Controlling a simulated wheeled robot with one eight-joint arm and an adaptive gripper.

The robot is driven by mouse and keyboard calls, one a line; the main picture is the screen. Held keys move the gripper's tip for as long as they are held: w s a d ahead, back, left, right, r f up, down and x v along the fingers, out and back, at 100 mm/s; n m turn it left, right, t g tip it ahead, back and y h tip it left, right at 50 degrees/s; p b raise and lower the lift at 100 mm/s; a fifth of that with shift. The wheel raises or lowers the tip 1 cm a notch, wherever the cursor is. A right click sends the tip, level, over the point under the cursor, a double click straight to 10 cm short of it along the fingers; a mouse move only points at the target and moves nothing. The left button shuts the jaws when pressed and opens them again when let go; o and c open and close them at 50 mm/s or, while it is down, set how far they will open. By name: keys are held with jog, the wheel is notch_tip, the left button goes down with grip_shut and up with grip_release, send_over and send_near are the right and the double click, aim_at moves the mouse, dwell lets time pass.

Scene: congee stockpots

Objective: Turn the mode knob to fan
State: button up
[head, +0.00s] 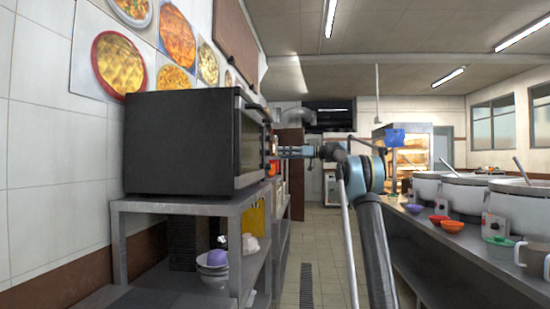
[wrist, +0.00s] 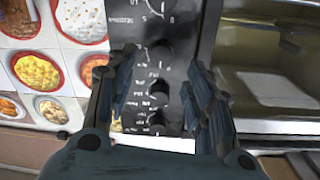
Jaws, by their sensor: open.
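The dark oven (head: 185,142) stands on a metal shelf at the left in the head view. Its front faces right and is seen at a steep angle, so its knobs cannot be made out there. The wrist view shows its black control panel (wrist: 185,30) with several round dark knobs in a column, including an upper knob (wrist: 159,53) and a lower knob (wrist: 158,91). The labels are too small to tell which is the mode knob. My gripper (wrist: 158,72) is open, with one finger on each side of the knob column. Contact with a knob cannot be told.
The metal shelf (head: 180,206) under the oven holds bowls (head: 213,262) on its lower level. A counter at the right carries large pots (head: 465,192) and small coloured bowls. Food pictures (wrist: 40,70) hang beside the panel.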

aim_at(269, 153)
jog(key=shift+w+a, duration=0.15)
jog(key=shift+a, duration=1.15)
jog(key=shift+w+a, duration=0.1)
jog(key=shift+a, duration=1.15)
jog(key=shift+c, duration=0.3)
jog(key=c, duration=1)
